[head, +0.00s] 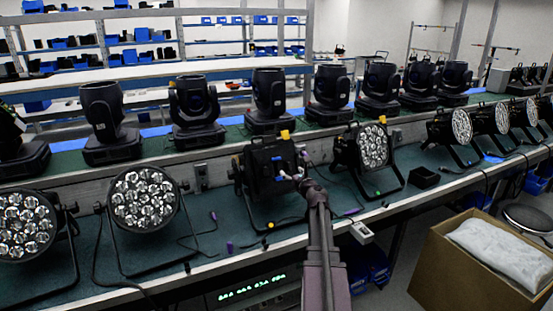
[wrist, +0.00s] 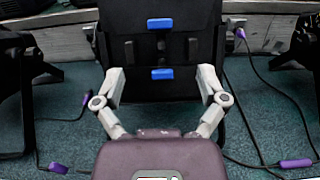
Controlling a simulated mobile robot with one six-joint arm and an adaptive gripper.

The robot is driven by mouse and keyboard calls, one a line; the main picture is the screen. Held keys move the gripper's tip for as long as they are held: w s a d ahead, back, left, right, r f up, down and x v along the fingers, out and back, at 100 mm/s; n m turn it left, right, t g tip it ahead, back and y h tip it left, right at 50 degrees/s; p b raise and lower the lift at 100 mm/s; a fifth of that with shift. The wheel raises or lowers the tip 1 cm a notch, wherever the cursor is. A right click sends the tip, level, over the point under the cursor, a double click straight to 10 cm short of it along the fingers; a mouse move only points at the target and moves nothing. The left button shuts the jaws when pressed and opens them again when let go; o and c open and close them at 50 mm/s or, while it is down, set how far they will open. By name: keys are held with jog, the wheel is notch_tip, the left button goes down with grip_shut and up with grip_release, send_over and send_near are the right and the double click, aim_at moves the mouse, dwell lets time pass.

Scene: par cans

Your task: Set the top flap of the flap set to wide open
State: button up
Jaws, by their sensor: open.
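The flap set (head: 265,165) is the dark, square unit on the front bench between the par cans in the head view. Its flaps look folded across the front, covering the lamp face. In the wrist view a black panel (wrist: 125,28) fills the top middle, with an upper blue tab (wrist: 160,23) and a lower blue tab (wrist: 162,74). The upper tab appears to be on the top flap; the seam is hard to make out. My gripper (wrist: 162,78) is open and empty, its fingers spread to either side of the lower tab. In the head view my gripper (head: 292,176) is close in front of the flap set.
Round par cans stand left (head: 143,198) and right (head: 374,147) of the flap set. Moving-head lights (head: 268,95) line the shelf behind. Cables with purple connectors (wrist: 297,163) lie on the green bench. A cardboard box (head: 455,272) stands on the floor at right.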

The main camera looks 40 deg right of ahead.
aim_at(277, 157)
jog(key=x, duration=1.4)
jog(key=shift+a, duration=0.1)
jog(key=shift+s, duration=0.1)
jog(key=c, duration=1.2)
